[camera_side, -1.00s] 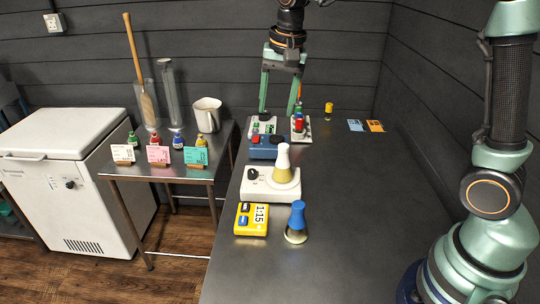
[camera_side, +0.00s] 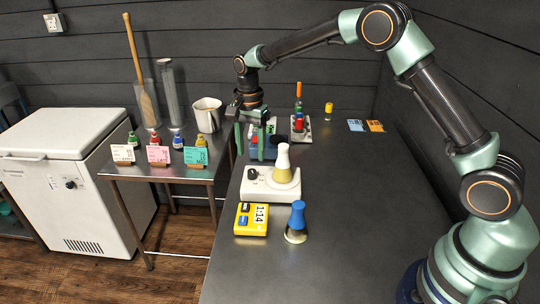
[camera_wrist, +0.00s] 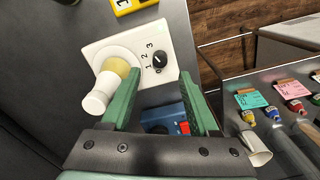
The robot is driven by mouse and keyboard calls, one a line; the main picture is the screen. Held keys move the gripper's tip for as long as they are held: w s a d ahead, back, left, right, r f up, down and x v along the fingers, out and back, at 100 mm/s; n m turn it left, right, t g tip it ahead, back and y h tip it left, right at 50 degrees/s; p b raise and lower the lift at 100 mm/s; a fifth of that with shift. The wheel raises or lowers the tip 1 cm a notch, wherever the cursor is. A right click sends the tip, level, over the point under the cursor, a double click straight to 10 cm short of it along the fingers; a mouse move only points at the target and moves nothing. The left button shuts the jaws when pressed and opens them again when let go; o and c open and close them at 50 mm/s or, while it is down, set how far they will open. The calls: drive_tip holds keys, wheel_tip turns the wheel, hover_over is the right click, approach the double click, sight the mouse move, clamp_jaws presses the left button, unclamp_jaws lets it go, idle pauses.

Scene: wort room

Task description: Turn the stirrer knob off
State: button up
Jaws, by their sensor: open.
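The stirrer (camera_side: 284,193) is a white box on the steel bench, with a flask (camera_side: 283,167) of yellowish liquid on top. Its black knob (camera_side: 252,173) is at the left of its top. In the wrist view, the knob (camera_wrist: 160,61) has the marks 1, 2 and 3 beside it; where its pointer stands is too small to tell. My gripper (camera_side: 250,140) is open and empty, pointing down behind the stirrer, above the blue box. In the wrist view, my gripper (camera_wrist: 161,86) has the knob beyond its fingertips, roughly between them, and touches nothing visible.
A blue box (camera_wrist: 165,119) with a red switch lies between my fingers in the wrist view. A yellow timer (camera_side: 251,219) and a blue-topped flask (camera_side: 297,221) stand in front of the stirrer. A side table (camera_side: 185,172) holds cards and small bottles. The bench's right is clear.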

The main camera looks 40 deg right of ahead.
sight(252, 171)
wheel_tip(252, 171, down, 6)
drive_tip(key=shift+r, duration=0.1)
idle(0.4)
clamp_jaws()
